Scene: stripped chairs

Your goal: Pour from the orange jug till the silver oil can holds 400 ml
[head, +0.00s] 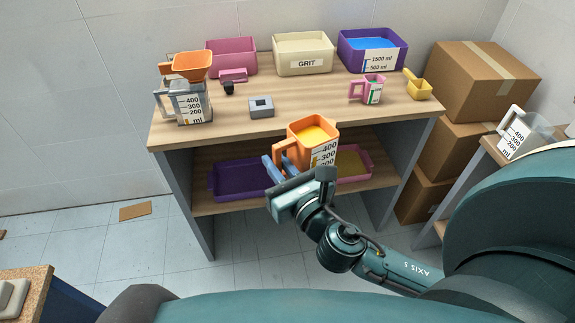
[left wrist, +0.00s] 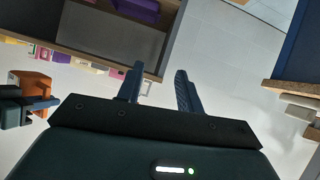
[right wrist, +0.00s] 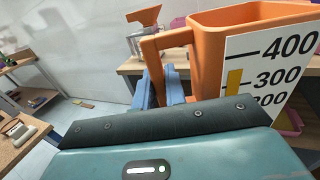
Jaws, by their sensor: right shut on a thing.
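The orange jug (head: 318,137) holds something yellow and is about upright, in front of the table's front edge. Its scale strip in the right wrist view (right wrist: 234,83) shows a yellow bar reaching a little above the 300 mark. My right gripper (head: 279,167) is shut on the jug's handle (right wrist: 152,62). The silver oil can (head: 188,105) stands at the table's left end, with an orange funnel (head: 192,66) at its top. Its label shows 400, 300 and 200 marks; I cannot read a level. The jug is apart from the can. My left gripper (left wrist: 160,88) is open and empty.
Pink (head: 238,50), cream GRIT (head: 302,52) and purple (head: 372,48) bins line the table's back. A grey block (head: 261,107), pink cup (head: 372,90) and yellow scoop (head: 419,88) stand forward. Purple tray (head: 238,180) lies below. Cartons (head: 480,80) stand right.

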